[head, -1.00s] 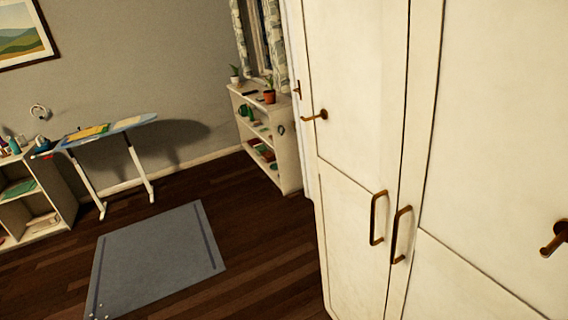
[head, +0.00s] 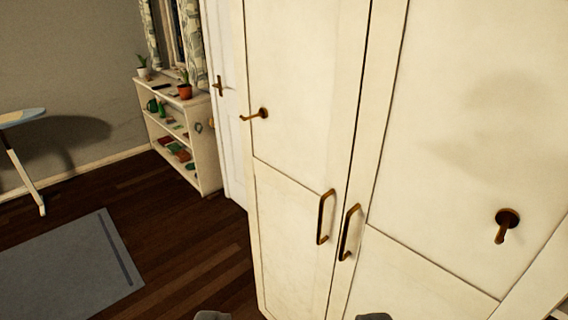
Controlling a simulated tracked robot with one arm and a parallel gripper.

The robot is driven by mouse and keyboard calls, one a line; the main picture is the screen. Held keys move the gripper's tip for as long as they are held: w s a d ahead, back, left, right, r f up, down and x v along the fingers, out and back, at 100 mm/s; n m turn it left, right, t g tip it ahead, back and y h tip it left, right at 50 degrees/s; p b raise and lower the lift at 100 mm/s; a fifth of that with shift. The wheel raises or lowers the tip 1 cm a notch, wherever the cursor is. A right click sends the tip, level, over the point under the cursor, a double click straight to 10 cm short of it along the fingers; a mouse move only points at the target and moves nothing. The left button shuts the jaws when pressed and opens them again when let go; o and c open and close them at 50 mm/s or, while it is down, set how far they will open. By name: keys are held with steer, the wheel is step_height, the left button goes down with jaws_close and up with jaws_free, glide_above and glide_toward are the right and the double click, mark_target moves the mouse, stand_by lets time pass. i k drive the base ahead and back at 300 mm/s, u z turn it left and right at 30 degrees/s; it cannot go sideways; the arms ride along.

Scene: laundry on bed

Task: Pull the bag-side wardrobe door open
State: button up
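The cream wardrobe stands in the middle and right, with its two doors shut. The left door (head: 292,105) has a bronze bar handle (head: 325,217) near its inner edge and a bronze hook on its upper part. The right door (head: 455,150) has a matching bar handle (head: 348,232) and a hook (head: 507,225). No bag is in view, so I cannot tell which door is the bag-side one. My gripper (head: 293,317) shows only as two grey fingertips at the bottom edge, wide apart with nothing seen between them. It is apart from both handles.
A low white shelf (head: 178,140) with plants and small items stands left of the wardrobe, beside a white room door (head: 233,130). A grey rug (head: 65,265) lies on the dark wooden floor. An ironing board (head: 22,117) stands at the far left. Floor before the shelf is clear.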

mark_target(299, 65)
steer(key=z, duration=1)
steer(key=k, duration=0.75)
steer(key=u, duration=0.75)
steer(key=i, duration=1)
steer(key=z, duration=0.1)
